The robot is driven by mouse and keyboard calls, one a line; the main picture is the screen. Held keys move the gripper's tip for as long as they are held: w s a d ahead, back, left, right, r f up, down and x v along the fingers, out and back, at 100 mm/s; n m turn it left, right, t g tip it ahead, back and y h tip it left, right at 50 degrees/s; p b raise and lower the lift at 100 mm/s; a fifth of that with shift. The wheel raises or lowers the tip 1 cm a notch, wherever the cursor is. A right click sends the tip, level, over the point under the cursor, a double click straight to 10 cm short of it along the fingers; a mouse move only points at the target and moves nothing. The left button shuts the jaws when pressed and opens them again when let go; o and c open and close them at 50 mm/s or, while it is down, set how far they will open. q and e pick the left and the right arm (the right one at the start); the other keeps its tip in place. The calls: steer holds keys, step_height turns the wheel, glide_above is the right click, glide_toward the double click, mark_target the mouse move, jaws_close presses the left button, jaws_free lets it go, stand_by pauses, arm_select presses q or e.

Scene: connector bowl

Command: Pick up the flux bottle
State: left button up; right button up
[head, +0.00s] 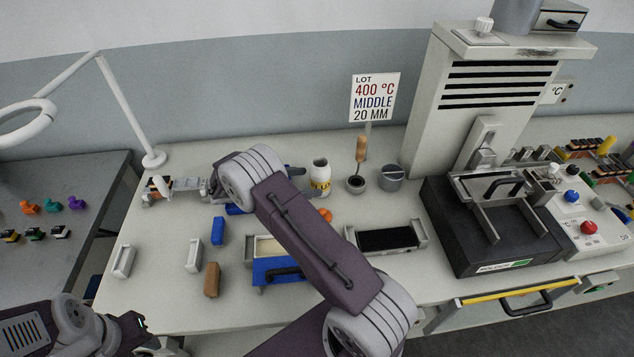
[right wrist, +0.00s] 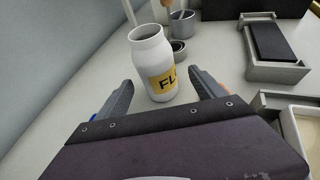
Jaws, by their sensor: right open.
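The flux bottle (head: 320,177) is a white, open-topped bottle with a yellow label, upright on the bench behind my right arm. In the right wrist view the bottle (right wrist: 152,60) stands ahead, its label reading "FL". My right gripper (right wrist: 161,80) is open, with one finger on each side of the bottle's lower part in the picture; I cannot tell whether they touch it. In the head view my right arm mostly hides this gripper. My left arm's end (head: 130,332) is at the lower left, its jaws unclear.
A metal cup (head: 391,178) and a small pot (head: 355,184) with a wooden-handled tool stand right of the bottle. A dark-topped tray (head: 388,240), a blue box (head: 277,270) and a solder machine (head: 490,225) are nearby. A sign (head: 374,97) stands behind.

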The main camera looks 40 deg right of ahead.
mark_target(312, 180)
steer(key=x, duration=0.3)
steer(key=shift+w+d, duration=0.15)
steer(key=shift+d, duration=0.05)
steer(key=p+x, duration=0.1)
steer(key=x, duration=0.4)
steer(key=shift+d, duration=0.25)
jaws_close()
